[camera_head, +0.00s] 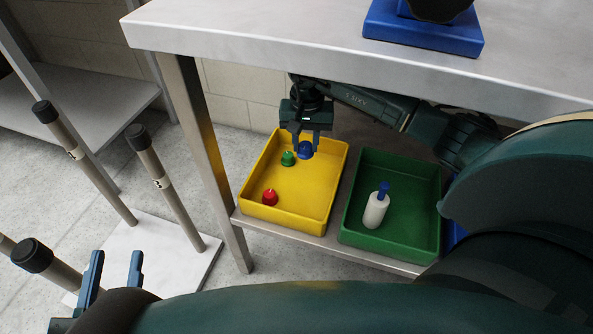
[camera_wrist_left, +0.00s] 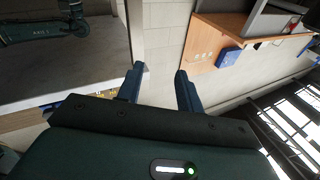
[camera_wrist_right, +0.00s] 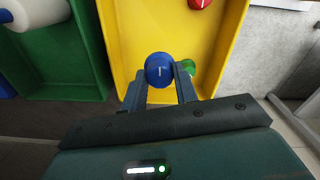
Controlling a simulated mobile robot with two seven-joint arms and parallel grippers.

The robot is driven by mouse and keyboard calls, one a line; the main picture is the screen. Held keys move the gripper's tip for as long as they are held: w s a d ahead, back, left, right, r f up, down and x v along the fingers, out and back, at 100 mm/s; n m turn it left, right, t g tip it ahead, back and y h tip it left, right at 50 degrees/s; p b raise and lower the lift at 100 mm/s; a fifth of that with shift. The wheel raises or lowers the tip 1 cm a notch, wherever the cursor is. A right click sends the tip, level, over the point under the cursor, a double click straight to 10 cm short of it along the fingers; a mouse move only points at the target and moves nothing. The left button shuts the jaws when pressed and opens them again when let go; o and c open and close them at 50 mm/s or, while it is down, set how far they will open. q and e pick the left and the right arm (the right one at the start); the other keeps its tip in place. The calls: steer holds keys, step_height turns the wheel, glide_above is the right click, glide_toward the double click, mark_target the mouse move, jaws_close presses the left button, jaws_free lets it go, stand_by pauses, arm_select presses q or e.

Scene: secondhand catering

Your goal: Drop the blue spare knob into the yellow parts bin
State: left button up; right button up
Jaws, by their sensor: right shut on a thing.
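The blue knob (camera_head: 305,151) is between the fingertips of my right gripper (camera_head: 307,146), over the far part of the yellow bin (camera_head: 326,200). In the right wrist view the blue knob (camera_wrist_right: 159,69) sits at the tips of the right gripper (camera_wrist_right: 160,85), with the yellow bin (camera_wrist_right: 215,50) below it. I cannot tell exactly how high the knob is above the bin floor. My left gripper (camera_head: 112,270) is open and empty at the lower left; it also shows open in the left wrist view (camera_wrist_left: 160,80).
The yellow bin holds a green knob (camera_head: 288,158) and a red knob (camera_head: 269,197). A green bin (camera_head: 420,220) with a white bottle (camera_head: 375,212) stands beside it on the low shelf. The steel tabletop (camera_head: 300,40) overhangs my right arm. Several posts (camera_head: 170,185) stand at left.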

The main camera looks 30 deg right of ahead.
mark_target(305, 154)
step_height(305, 154, down, 4)
steer(key=b, duration=0.2)
steer(key=shift+s+a+f+b, duration=0.1)
steer(key=shift+b, duration=0.3)
steer(key=shift+f+b, duration=0.55)
steer(key=shift+f, duration=0.3)
arm_select(q)
steer(key=shift+d+f+n+h, duration=0.1)
steer(key=shift+d+n+h, duration=0.3)
steer(key=shift+n, duration=0.1)
arm_select(e)
steer(key=o, duration=1)
steer(key=shift+r+p, duration=0.9)
steer(key=shift+r, duration=1.35)
step_height(305, 154, up, 6)
steer(key=shift+r+p, duration=0.1)
steer(key=shift+p, duration=0.8)
arm_select(q)
steer(key=shift+a+m+y, duration=0.4)
steer(key=shift+a, duration=0.1)
arm_select(e)
steer(key=shift+r, duration=0.7)
arm_select(q)
steer(key=shift+s+d, duration=0.1)
